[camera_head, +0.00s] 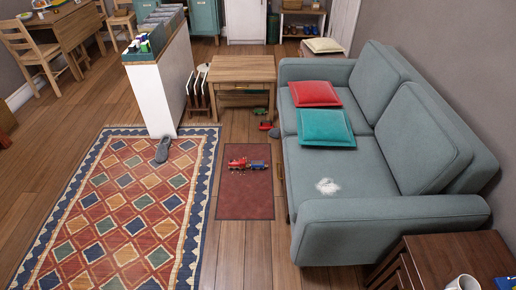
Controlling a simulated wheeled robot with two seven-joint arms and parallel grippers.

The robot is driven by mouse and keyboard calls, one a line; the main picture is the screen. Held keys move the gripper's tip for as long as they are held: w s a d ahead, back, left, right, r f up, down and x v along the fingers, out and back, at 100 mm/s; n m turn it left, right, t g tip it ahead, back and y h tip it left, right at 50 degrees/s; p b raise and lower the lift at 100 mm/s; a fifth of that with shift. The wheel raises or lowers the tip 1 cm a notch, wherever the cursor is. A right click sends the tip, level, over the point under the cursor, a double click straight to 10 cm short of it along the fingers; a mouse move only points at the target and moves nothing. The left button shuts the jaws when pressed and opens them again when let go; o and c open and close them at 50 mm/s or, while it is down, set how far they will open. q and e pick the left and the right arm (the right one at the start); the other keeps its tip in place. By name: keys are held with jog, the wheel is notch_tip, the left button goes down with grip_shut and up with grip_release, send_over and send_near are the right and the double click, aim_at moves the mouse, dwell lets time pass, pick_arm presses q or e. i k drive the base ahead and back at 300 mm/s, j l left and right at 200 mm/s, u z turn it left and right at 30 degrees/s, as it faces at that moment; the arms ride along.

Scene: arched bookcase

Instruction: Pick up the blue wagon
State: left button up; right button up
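A small toy train lies on the dark red mat (245,204) in the middle of the floor. Its right part is a blue wagon (258,164), and directly to its left is a red engine (238,164). The two sit end to end; I cannot tell whether they are coupled. Neither of my grippers is in view.
A grey sofa (350,176) with red and teal cushions stands right of the mat. A patterned rug (122,190) with a grey slipper (163,149) lies left. Beyond are a wooden side table (241,70) and a red toy (265,126). Bare floor (245,250) lies in front.

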aim_at(256, 164)
jog(key=i, duration=0.3)
jog(key=i+j+z, duration=0.15)
jog(key=z, duration=0.25)
jog(key=i+j+z, duration=0.2)
jog(key=z, duration=0.15)
jog(key=i+j+z, duration=0.1)
jog(key=i+j, duration=0.3)
jog(key=j, duration=0.25)
jog(key=i+j+z, duration=0.25)
jog(key=j, duration=0.4)
jog(key=i+j, duration=0.3)
jog(key=i+j+z, duration=0.15)
jog(key=j, duration=0.25)
